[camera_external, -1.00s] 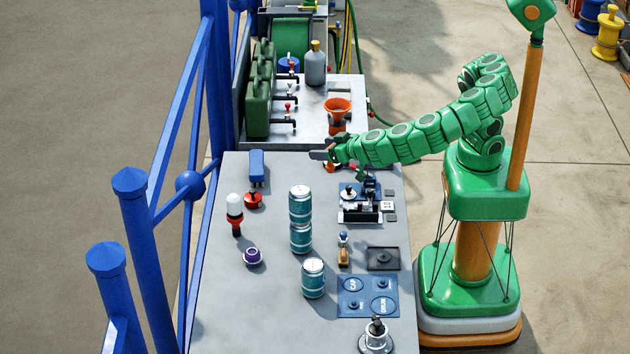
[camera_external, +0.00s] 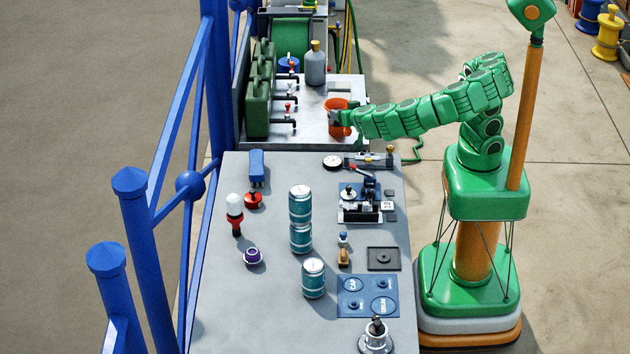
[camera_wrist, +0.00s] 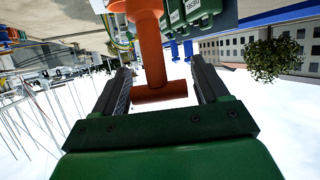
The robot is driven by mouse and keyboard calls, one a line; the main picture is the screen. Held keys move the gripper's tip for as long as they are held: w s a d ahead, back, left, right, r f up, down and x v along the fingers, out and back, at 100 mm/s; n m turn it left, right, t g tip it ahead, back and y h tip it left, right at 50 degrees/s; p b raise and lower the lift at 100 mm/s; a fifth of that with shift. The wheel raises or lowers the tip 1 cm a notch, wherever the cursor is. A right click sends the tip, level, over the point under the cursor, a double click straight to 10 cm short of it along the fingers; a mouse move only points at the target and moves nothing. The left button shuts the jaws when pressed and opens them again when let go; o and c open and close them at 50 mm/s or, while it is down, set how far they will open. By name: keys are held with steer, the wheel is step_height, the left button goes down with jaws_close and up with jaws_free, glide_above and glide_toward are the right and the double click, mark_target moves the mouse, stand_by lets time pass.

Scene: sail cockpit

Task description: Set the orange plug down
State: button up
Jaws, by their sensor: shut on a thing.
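In the wrist view the orange plug (camera_wrist: 153,50) shows as an orange shaft with a crossbar at its near end, between the two fingers. My gripper (camera_wrist: 163,88) is shut on it; the exact contact is hard to see. In the external view my gripper (camera_external: 336,118) is at the orange funnel-like piece (camera_external: 338,103) on the far bench, and covers part of it. I cannot tell the plug apart from that orange piece there, nor whether the two touch.
Green jerrycans (camera_external: 257,105), taps (camera_external: 287,123) and a grey bottle (camera_external: 316,65) stand on the far bench (camera_external: 312,125). The near table (camera_external: 220,300) holds teal cans (camera_external: 300,205), a round gauge (camera_external: 332,162) and a blue mat (camera_external: 352,309). Its left front is clear.

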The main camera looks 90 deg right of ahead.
steer(key=shift+w+a+f, duration=0.25)
steer(key=shift+w+f, duration=2.1)
steer(key=shift+f, duration=0.25)
steer(key=shift+w+a+f, duration=0.2)
steer(key=shift+w+f, duration=2.1)
steer(key=shift+f, duration=0.25)
steer(key=shift+w+a+f, duration=0.25)
steer(key=shift+w+f, duration=2.1)
steer(key=shift+f, duration=0.25)
steer(key=shift+f, duration=0.1)
steer(key=o, duration=1.1)
steer(key=shift+c, duration=0.2)
steer(key=shift+r, duration=0.2)
steer(key=v, duration=1.2)
